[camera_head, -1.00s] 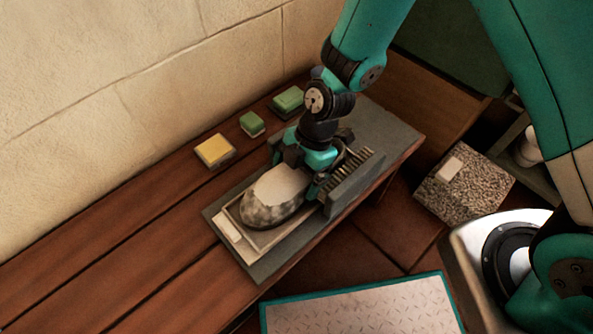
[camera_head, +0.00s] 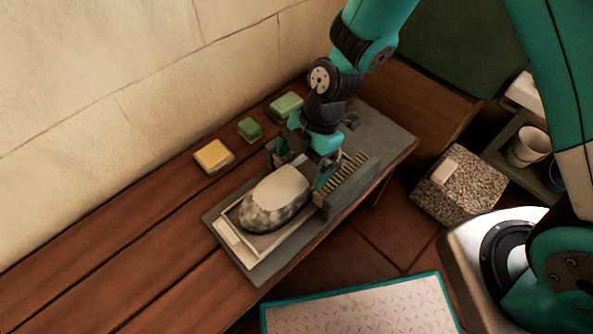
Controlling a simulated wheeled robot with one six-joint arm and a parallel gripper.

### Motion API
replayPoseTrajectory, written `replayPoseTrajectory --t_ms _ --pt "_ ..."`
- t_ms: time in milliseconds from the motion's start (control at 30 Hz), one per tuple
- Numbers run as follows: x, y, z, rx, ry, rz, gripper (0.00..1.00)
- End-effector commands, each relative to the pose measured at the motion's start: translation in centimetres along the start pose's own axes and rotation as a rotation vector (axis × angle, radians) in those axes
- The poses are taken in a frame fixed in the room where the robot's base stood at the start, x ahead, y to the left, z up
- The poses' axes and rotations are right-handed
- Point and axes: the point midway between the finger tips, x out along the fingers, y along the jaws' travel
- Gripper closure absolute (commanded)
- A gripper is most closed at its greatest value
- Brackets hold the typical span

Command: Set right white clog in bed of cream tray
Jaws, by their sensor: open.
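The white clog (camera_head: 275,200), pale on top with a mottled grey lower side, rests in the bed of the cream tray (camera_head: 229,235). The tray lies on a grey slab on the wooden bench. My gripper (camera_head: 305,170) is open at the clog's far right end, slightly above it, with one finger on each side. The clog's far end is partly hidden by my gripper. I cannot tell whether a finger still touches it.
A brush with upright bristles (camera_head: 345,172) stands close on the right of my gripper. A yellow block (camera_head: 213,155) and two green blocks (camera_head: 250,128) (camera_head: 286,103) sit along the wall side. A speckled block (camera_head: 459,184) stands at right. The bench's left part is clear.

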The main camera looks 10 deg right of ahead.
Motion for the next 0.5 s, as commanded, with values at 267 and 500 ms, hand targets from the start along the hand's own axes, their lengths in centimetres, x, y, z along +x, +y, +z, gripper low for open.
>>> replayPoseTrajectory --t_ms 267,500 --pt "-7.8 0.0 -0.2 0.000 0.000 0.004 0.00" --pt "-11.6 -0.1 -0.1 0.001 0.000 0.002 0.00"
